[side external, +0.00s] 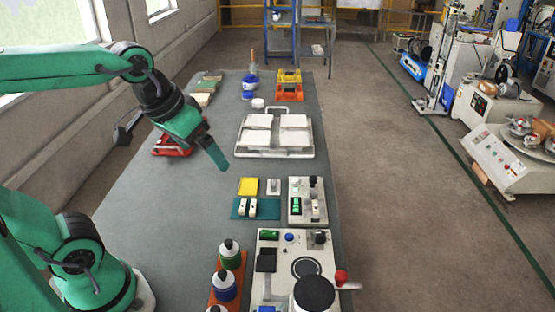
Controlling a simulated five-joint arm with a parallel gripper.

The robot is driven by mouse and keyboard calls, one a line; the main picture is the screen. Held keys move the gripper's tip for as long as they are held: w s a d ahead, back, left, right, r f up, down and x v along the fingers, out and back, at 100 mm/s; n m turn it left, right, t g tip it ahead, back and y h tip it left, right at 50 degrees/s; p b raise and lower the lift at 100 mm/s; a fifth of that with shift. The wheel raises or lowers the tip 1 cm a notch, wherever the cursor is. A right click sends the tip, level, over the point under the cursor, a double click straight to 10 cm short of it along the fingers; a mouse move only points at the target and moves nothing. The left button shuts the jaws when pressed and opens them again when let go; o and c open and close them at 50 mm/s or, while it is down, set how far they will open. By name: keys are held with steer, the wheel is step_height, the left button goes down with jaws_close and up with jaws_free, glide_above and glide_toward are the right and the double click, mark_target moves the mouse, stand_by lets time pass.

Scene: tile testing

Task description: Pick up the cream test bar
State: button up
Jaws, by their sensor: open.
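Two small cream bars stand side by side on a teal mat (270,209) near the middle of the table. The left cream bar (243,207) and the right cream bar (252,207) have dark marks; I cannot tell which is the test bar. My gripper (218,160) is open, pointing down and right, above the table. It appears up and to the left of the bars in the picture, apart from them. The space between its fingers is hard to make out from this side.
A yellow pad (247,186) and a pale block (273,187) lie behind the mat. A tester with a green display (295,205) stands right of it. A tray of white tiles (245,150) is behind, bottles (229,252) in front. Table left of the mat is clear.

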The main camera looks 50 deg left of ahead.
steer(key=shift+m+t, duration=0.3)
steer(key=shift+m, duration=0.3)
steer(key=s, duration=0.1)
steer(key=s+f, duration=0.2)
steer(key=shift+s+a, duration=0.25)
steer(key=c, duration=1.3)
steer(key=shift+w, duration=0.1)
